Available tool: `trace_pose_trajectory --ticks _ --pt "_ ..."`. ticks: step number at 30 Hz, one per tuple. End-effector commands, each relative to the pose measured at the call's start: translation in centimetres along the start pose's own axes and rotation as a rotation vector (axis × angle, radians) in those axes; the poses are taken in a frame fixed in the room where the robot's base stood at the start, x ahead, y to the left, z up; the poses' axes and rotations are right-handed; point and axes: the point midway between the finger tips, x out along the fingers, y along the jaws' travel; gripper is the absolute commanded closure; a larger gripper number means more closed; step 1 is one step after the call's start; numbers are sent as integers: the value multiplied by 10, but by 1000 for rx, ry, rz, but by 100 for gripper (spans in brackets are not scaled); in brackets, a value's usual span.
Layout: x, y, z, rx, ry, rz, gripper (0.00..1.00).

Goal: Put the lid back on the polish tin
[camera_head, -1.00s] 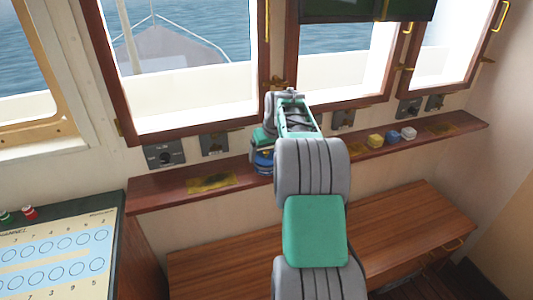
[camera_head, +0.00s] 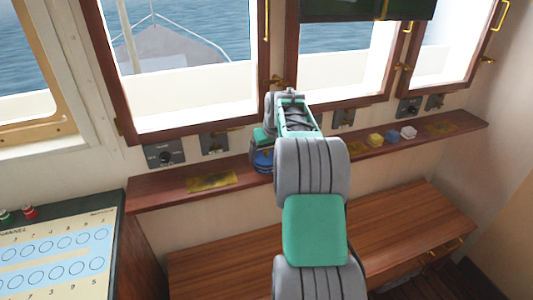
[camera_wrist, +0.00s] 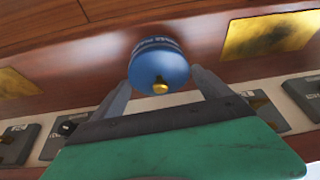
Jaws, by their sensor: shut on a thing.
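In the wrist view a round blue lid (camera_wrist: 150,66) with a small brass knob (camera_wrist: 160,88) is between the fingertips of my gripper (camera_wrist: 160,78), which is shut on it. In the head view the blue tin and lid (camera_head: 263,162) show at the shelf, partly hidden by my arm, and the fingertips are hidden.
The narrow wooden shelf (camera_head: 160,191) runs under the windows. Yellow, blue and white small items (camera_head: 392,136) stand to the right. Switch panels (camera_head: 165,154) line the wall behind. A wooden bench (camera_head: 410,225) is below.

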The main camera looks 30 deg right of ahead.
Motion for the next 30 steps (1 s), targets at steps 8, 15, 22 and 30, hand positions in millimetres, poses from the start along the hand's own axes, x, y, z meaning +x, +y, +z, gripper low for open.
trace_pose_trajectory --ticks 8,15,22,30 --pt "0 0 0 0 1 0 8" --pt "0 0 0 0 0 0 0" --pt "-1 0 0 0 0 0 0" --pt "-17 0 -7 0 1 0 0"
